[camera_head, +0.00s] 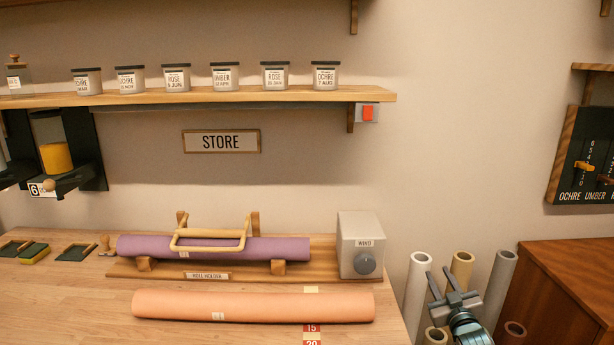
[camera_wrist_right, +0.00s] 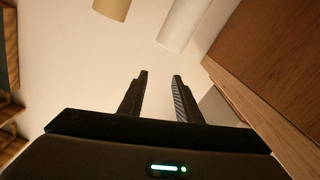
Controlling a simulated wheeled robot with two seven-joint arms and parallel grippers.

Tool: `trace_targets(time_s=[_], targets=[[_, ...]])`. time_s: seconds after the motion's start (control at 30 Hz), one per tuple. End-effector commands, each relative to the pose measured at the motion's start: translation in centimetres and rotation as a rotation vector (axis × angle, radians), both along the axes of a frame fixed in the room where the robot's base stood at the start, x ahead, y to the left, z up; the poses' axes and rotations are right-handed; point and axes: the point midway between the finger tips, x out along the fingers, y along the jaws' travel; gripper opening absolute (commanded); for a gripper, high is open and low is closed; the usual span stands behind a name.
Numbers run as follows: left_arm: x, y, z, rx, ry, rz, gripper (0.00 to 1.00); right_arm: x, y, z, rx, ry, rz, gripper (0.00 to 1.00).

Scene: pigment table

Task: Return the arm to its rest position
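My right gripper (camera_head: 442,283) is at the lower right in the head view, among upright paper rolls and to the right of the table. Its two fingers stand apart with nothing between them. In the right wrist view my right gripper (camera_wrist_right: 160,78) also shows two separated fingers with a bare pale surface beyond. My left gripper is in neither view.
Upright rolls (camera_head: 499,285) stand around my right gripper, beside a brown wooden cabinet (camera_head: 565,290). The table (camera_head: 70,305) holds an orange roll (camera_head: 255,306), a purple roll (camera_head: 140,246) in a holder and a WIND box (camera_head: 360,228). Jars line the shelf (camera_head: 230,97).

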Motion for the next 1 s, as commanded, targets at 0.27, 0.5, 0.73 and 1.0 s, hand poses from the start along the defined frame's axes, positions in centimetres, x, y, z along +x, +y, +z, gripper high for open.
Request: trace_targets(time_s=[0.27,0.5,0.73,1.0], targets=[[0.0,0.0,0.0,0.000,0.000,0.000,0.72,-5.1,2.4,-14.0,0.032,0.195,0.010,0.31],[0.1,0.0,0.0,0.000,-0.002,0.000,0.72,-11.3,4.7,-25.0,0.059,0.358,0.018,0.31],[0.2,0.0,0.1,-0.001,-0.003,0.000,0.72,-19.0,7.0,-34.8,0.085,0.517,0.023,0.31],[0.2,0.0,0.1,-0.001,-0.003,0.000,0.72,-30.2,10.0,-45.0,0.115,0.709,0.030,0.31]])
